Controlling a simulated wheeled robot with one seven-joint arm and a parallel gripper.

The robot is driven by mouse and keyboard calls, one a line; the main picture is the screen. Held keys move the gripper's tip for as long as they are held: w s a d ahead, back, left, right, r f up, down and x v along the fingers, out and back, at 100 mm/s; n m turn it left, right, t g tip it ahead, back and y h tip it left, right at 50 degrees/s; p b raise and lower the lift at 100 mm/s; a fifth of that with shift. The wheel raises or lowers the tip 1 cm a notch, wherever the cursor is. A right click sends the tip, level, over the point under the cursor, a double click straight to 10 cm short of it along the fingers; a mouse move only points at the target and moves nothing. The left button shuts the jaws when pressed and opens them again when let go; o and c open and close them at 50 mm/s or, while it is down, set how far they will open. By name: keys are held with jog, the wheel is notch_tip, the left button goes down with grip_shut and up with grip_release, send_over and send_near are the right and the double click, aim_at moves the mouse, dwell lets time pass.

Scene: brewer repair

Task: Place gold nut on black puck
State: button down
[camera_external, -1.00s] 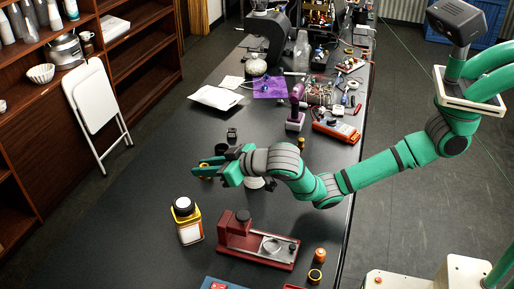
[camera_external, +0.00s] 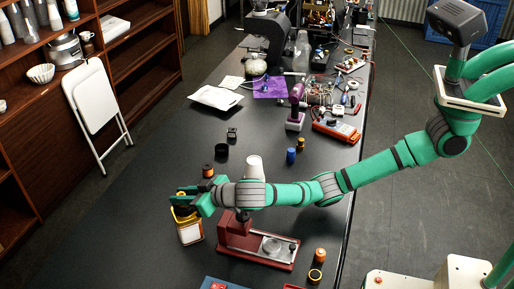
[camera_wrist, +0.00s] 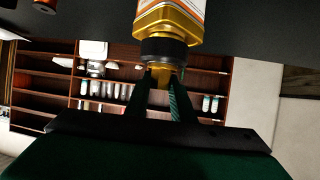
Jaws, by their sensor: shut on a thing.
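My gripper (camera_external: 180,199) is above the table at the left, level with the top of the yellow bottle. In the wrist view my gripper (camera_wrist: 161,76) is shut on a small gold piece, which looks like the gold nut (camera_wrist: 159,69); the fingers hide most of it. The yellow bottle with a white label (camera_external: 190,233) stands just beyond or below the fingers; its dark cap (camera_wrist: 165,47) shows close to the nut, and I cannot tell whether they touch. A black round piece (camera_external: 221,150), possibly the black puck, sits on the table behind my gripper.
An orange and black spool (camera_external: 208,171) stands close behind my gripper. A white cup (camera_external: 254,166) is behind my forearm. A red fixture (camera_external: 262,249) lies in front of my arm. A black and yellow round piece (camera_external: 315,276) and an orange-topped jar (camera_external: 320,255) are near the front edge.

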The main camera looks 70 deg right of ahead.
aim_at(180, 194)
jog(key=c, duration=1.5)
grip_release()
jog(key=shift+f, duration=0.1)
jog(key=shift+s+a+r, duration=0.1)
jog(key=shift+s+r, duration=0.2)
jog(key=shift+s, duration=0.1)
jog(key=shift+s+a+r, duration=0.1)
jog(key=shift+s+r, duration=0.8)
jog(key=shift+s, duration=0.1)
notch_tip(180, 194, up, 6)
jog(key=shift+r, duration=0.1)
jog(key=shift+w, duration=0.1)
